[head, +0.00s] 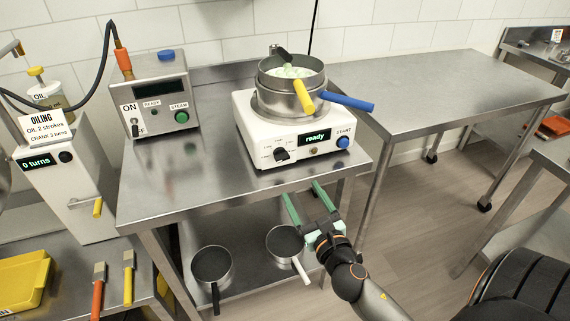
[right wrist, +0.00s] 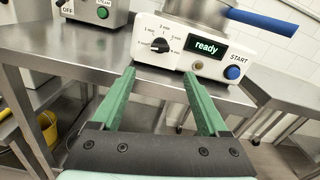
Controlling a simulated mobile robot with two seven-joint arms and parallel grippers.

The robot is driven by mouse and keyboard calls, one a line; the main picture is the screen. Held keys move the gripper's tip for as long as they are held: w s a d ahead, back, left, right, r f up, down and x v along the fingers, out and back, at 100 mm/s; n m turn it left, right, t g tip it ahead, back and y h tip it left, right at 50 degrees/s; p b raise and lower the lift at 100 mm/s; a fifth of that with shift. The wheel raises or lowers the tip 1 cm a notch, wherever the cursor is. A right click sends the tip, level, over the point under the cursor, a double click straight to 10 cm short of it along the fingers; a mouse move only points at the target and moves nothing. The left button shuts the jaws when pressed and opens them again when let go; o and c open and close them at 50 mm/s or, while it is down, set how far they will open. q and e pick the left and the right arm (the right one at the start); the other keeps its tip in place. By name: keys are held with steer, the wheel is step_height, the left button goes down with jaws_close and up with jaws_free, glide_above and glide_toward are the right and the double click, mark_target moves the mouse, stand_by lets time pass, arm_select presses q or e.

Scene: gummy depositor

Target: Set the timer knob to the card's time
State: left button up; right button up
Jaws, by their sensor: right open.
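The timer knob (head: 282,154) is a black dial on the front of a white cooker, left of a green "ready" display (head: 316,137). In the right wrist view the knob (right wrist: 160,45) is ringed by minute marks, too small to read surely. A blue START button (head: 343,142) sits at the right of the panel. My right gripper (head: 309,192) is open and empty, below and in front of the panel, its green fingers apart and not touching the knob. A card reading "OILING, OIL 2 strokes, CRANK 3 turns" (head: 41,127) stands at left; I see no cooking time on it. My left gripper is not in view.
A pot (head: 289,97) with yellow and blue handles sits on the cooker. A steam box (head: 159,95) stands left on the steel table (head: 207,155). Two pans, one dark-handled (head: 211,265) and one white-handled (head: 285,243), lie on the lower shelf. The right table (head: 440,85) is clear.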

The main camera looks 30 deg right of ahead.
mark_target(281, 156)
steer(key=p+x, duration=0.1)
steer(key=x, duration=1.1)
steer(key=shift+w, duration=0.1)
jaws_close()
stand_by(0.4)
